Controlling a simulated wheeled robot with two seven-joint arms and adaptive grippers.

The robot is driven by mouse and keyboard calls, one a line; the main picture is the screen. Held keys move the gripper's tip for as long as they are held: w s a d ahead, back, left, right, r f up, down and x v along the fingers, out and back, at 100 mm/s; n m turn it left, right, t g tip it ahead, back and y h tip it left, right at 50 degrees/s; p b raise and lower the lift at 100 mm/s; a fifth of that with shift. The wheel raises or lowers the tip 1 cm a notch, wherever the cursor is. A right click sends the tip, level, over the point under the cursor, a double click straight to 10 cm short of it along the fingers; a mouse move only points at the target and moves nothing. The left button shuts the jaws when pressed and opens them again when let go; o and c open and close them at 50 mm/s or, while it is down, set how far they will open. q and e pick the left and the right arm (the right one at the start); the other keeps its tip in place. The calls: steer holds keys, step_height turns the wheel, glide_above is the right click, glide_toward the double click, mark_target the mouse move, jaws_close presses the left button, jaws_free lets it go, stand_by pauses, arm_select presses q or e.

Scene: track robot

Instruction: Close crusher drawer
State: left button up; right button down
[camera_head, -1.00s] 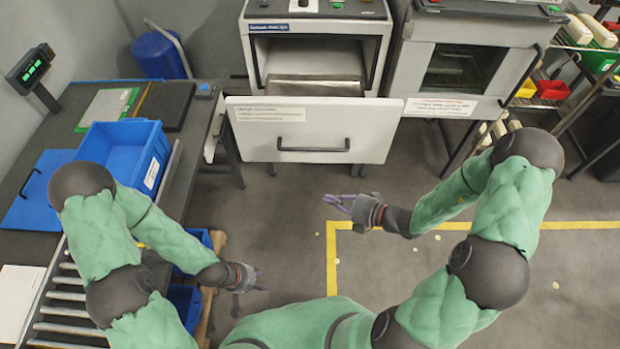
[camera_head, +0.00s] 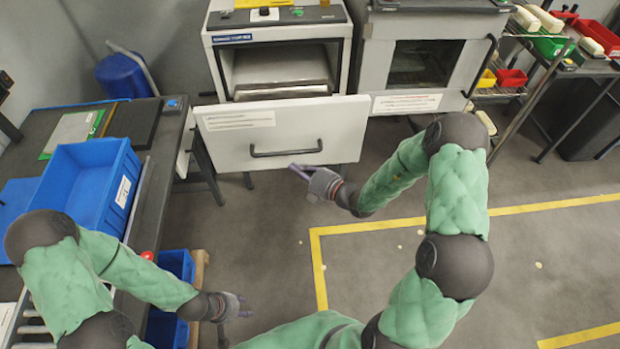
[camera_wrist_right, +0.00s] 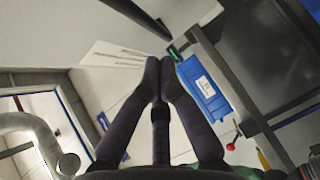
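The crusher (camera_head: 275,35) stands at the back, a light grey machine with an open front bay. Its drawer (camera_head: 342,122) is pulled out, with a wide white front, a paper label and a black bar handle (camera_head: 286,151). My right gripper (camera_head: 298,170) is in front of the drawer, just below the handle's right part; contact cannot be told. In the right wrist view its fingertips (camera_wrist_right: 160,66) meet with nothing between them, and the white drawer front (camera_wrist_right: 95,82) with its label shows beyond. My left gripper (camera_head: 245,305) is low at the left, fingers apart and empty.
A second grey machine (camera_head: 375,60) stands right of the crusher. A dark table (camera_head: 150,165) with a blue bin (camera_head: 75,190) is at the left. Shelves with coloured bins (camera_head: 510,78) are at the right. Floor with yellow tape (camera_head: 430,220) is clear before the drawer.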

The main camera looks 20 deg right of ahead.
arm_select(q)
steer(key=shift+f+b, duration=0.55)
steer(key=shift+f, duration=0.15)
arm_select(e)
steer(key=w, duration=0.2)
steer(key=w+d, duration=0.1)
steer(key=shift+w+f, duration=0.3)
steer(key=shift+f, duration=0.05)
steer(key=shift+w+d, duration=0.1)
